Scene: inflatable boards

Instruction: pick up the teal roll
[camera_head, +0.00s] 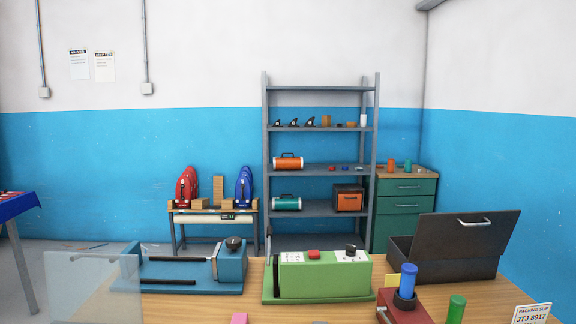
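A teal cylinder with pale ends and a handle on top (287,203) lies on its side on a lower shelf of the grey rack, at its left end. A small upright teal piece (407,166) stands on top of the green drawer cabinet, right of a small orange one (391,166). Both are small in view, and I cannot tell which one is the teal roll. Neither of my grippers is in view.
A wooden bench fills the foreground with a blue machine (232,262), a green machine (330,275) and an open dark toolbox (455,245). The grey rack (265,150) and green cabinet (400,215) stand behind it. A small table (210,216) holds red and blue items.

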